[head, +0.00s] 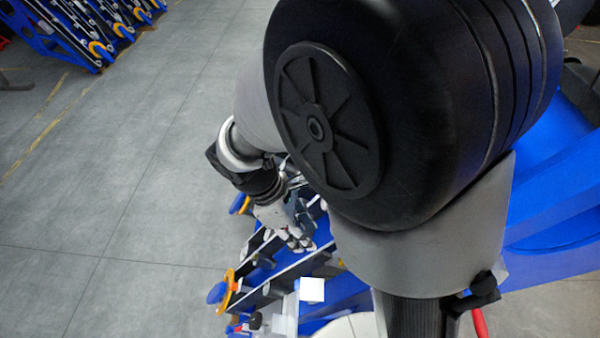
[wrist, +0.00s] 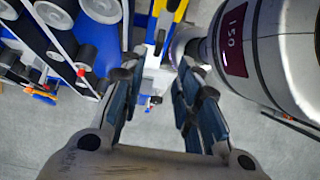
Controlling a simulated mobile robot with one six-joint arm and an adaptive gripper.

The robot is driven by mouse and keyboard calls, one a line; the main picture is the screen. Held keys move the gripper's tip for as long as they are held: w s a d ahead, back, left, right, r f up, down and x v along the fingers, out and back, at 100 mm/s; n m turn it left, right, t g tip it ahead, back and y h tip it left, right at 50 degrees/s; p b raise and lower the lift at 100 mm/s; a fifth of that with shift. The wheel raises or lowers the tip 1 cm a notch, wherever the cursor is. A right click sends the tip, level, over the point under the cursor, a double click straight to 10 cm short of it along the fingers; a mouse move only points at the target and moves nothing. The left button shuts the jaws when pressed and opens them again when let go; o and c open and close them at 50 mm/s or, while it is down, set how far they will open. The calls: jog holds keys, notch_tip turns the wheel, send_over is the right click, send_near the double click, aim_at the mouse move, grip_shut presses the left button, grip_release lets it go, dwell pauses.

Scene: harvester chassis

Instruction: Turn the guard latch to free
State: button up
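My gripper (head: 298,236) reaches down beside the blue chassis frame (head: 350,290) in the head view. In the wrist view my gripper (wrist: 156,88) has its two dark-padded fingers spread wide, with nothing held between them. Small blue and red parts show beyond the gap, but they are too small to name. I cannot pick out the guard latch for certain in either view. An orange curved piece with a blue disc (head: 226,291) and a black knob (head: 255,320) sit on the near part of the chassis. My arm hides much of the chassis.
Black rollers (wrist: 85,55) and white rollers (wrist: 55,14) line the chassis at the left of the wrist view, close to the fingers. A yellow bar (wrist: 176,10) stands at the top. Grey floor (head: 110,200) is clear at left. More blue racks (head: 60,30) stand far off.

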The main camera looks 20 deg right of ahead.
aim_at(320, 255)
jog(key=b+x, duration=0.1)
jog(key=x, duration=1)
jog(key=shift+b, duration=0.35)
jog(key=shift+c, duration=0.4)
grip_shut()
